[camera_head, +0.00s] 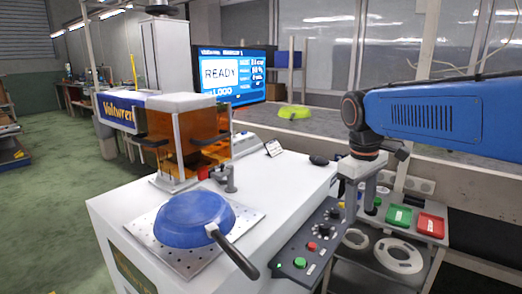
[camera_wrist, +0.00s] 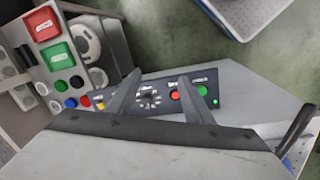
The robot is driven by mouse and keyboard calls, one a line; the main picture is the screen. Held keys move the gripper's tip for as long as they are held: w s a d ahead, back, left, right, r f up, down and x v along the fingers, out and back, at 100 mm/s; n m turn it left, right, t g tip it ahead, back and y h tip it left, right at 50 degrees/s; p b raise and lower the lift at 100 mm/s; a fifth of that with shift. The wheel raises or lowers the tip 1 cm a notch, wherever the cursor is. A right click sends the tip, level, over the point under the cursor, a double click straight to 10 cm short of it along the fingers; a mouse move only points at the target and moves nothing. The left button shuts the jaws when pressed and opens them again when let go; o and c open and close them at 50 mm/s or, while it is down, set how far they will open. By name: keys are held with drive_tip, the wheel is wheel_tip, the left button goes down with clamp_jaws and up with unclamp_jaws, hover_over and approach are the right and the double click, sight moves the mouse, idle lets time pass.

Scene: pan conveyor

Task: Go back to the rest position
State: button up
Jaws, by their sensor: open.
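My gripper (camera_wrist: 153,97) shows in the wrist view with its two grey fingers apart and nothing between them. In the head view my gripper (camera_head: 360,200) hangs at the end of my blue arm, above the right end of the control panel (camera_head: 290,262). The panel, with its dial and red and green buttons, also shows beyond my fingertips in the wrist view (camera_wrist: 208,105). A blue pan (camera_head: 190,222) with a dark handle lies on the perforated plate (camera_head: 160,257) at the front left of the white machine. My gripper is well apart from the pan.
A screen (camera_head: 232,76) reading READY stands behind the orange-windowed enclosure (camera_head: 170,140). A lime-green pan (camera_head: 294,112) rests on the rear ledge.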

drive_tip(key=s+d+f+m+t, duration=0.2)
drive_tip(key=s+f, duration=0.4)
drive_tip(key=s, duration=0.3)
drive_tip(key=s+d+f+m+t+y, duration=0.1)
drive_tip(key=s+f+m, duration=0.3)
drive_tip(key=s, duration=0.5)
drive_tip(key=shift+s+d+f+t, duration=0.4)
drive_tip(key=shift+f+t, duration=0.1)
drive_tip(key=shift+f, duration=0.45)
